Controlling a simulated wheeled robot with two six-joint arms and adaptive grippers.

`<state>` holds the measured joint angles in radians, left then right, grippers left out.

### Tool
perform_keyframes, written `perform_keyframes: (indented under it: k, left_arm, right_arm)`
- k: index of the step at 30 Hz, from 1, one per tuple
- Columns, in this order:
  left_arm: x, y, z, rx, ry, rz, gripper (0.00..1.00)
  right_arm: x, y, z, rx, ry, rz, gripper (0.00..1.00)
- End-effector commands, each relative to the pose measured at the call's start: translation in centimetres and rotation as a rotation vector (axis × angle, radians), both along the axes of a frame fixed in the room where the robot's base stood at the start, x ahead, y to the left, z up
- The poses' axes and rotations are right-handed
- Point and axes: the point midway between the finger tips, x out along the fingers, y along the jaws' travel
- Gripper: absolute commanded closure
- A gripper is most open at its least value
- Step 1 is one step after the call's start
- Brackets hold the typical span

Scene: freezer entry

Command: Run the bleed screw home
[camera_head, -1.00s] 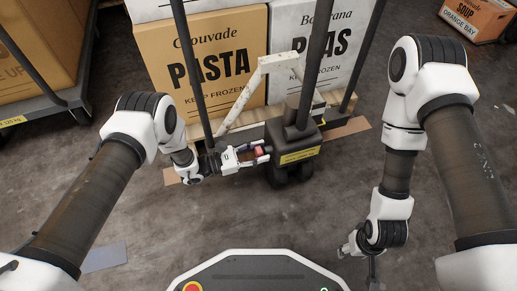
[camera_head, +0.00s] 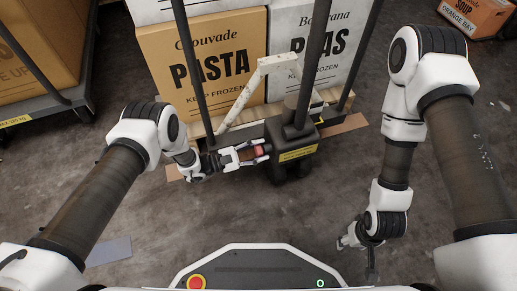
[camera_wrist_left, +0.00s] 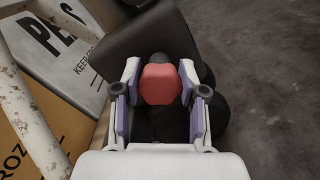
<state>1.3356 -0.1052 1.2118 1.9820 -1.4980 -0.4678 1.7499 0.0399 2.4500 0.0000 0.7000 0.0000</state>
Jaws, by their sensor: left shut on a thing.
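The bleed screw (camera_wrist_left: 160,84) has a red, faceted head and sits on the dark hydraulic pump body (camera_wrist_left: 150,35) of a pallet jack. In the head view the red head (camera_head: 257,150) is at the left side of the black pump (camera_head: 285,150). My left gripper (camera_head: 262,151) reaches it from the left. In the left wrist view its two purple-padded fingers (camera_wrist_left: 160,105) stand on either side of the red head, shut on it. The screw's shank is hidden. My right gripper (camera_head: 350,242) hangs low at the right, away from the pump; its jaws are too small to read.
Pasta (camera_head: 205,65) and peas (camera_head: 305,40) boxes stand on the pallet behind the pump. Dark uprights (camera_head: 190,70) and a chipped white bar (camera_head: 243,95) rise close to my left gripper. A loaded cart (camera_head: 45,105) is at the left.

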Motion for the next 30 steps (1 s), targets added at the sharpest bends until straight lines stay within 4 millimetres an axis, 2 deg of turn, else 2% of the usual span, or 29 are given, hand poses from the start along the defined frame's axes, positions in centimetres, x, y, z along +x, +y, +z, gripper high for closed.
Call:
perform_keyframes:
  k: [5, 6, 8, 17, 20, 23, 30]
  left_arm:
    - [-0.1, 0.0, -0.1, 0.000, 0.001, -0.001, 0.93]
    - [-0.1, 0.0, -0.1, 0.000, 0.001, -0.001, 0.55]
    - [-0.1, 0.0, -0.1, 0.000, 0.001, -0.001, 0.34]
    - [0.0, 0.0, 0.0, -0.001, 0.002, 0.000, 0.33]
    - [-0.2, 0.7, 0.0, 0.000, 0.002, 0.002, 0.33]
    - [-0.7, 2.3, -0.1, 0.001, 0.003, 0.002, 0.33]
    - [-2.5, 8.1, -0.1, 0.001, 0.002, 0.005, 0.33]
  right_arm:
    - [0.0, 0.0, 0.0, 0.000, 0.000, 0.000, 0.48]
    - [0.0, 0.0, 0.0, 0.000, 0.000, 0.000, 0.48]
    - [0.0, 0.0, 0.0, 0.000, 0.000, 0.000, 0.48]
    - [0.0, 0.0, 0.0, 0.000, 0.000, 0.000, 0.48]
    - [0.0, 0.0, 0.0, 0.000, 0.000, 0.000, 0.48]
    - [0.0, 0.0, 0.0, 0.000, 0.000, 0.000, 0.48]
    - [0.0, 0.0, 0.0, 0.000, 0.000, 0.000, 0.48]
